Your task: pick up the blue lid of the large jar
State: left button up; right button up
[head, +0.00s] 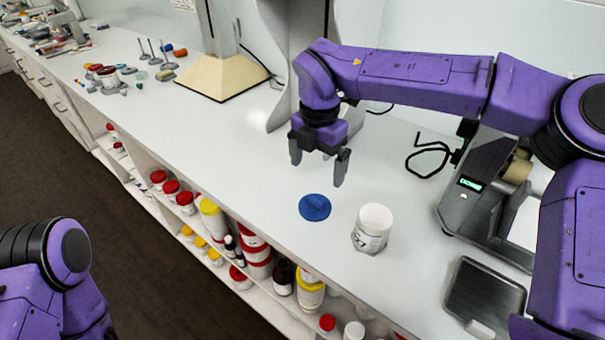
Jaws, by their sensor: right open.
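The blue lid (314,207) lies flat on the white counter, near its front edge. A white jar with a printed label (372,229) stands upright just right of the lid, apart from it; its top looks white. My right gripper (318,172) is open and empty, pointing down above the counter, a little behind the lid and not touching it. My left arm shows at the lower left, but its gripper is out of view.
A scale with a green display (470,184) and a dark tray (484,298) stand at the right. A cream-based stand (222,82) is at the back. Shelves below the counter hold several jars. The counter (215,128) left of the lid is clear.

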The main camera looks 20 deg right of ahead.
aim_at(316, 200)
jog(key=f, duration=0.1)
jog(key=w+f, duration=0.1)
jog(key=f, duration=0.1)
jog(key=shift+p, duration=0.3)
jog(key=s, duration=0.1)
jog(key=s+f, duration=0.1)
jog(key=s+f+p, duration=0.1)
jog(key=shift+s, duration=0.25)
jog(key=shift+a+f+p, duration=0.2)
jog(key=shift+f+p, duration=0.15)
jog(key=shift+f, duration=0.3)
jog(key=w+f, duration=0.1)
jog(key=f, duration=0.1)
jog(key=w+f, duration=0.1)
jog(key=f, duration=0.1)
jog(key=shift+w, duration=0.15)
jog(key=shift+s+r, duration=0.15)
jog(key=shift+s, duration=0.1)
jog(key=shift+s+r, duration=0.1)
jog(key=shift+s, duration=0.15)
jog(key=shift+c, duration=0.9)
jog(key=c, duration=0.5)
pick_arm(q)
notch_tip(316, 200, up, 3)
jog(key=shift+f, duration=0.2)
pick_arm(e)
jog(key=shift+c, duration=0.8)
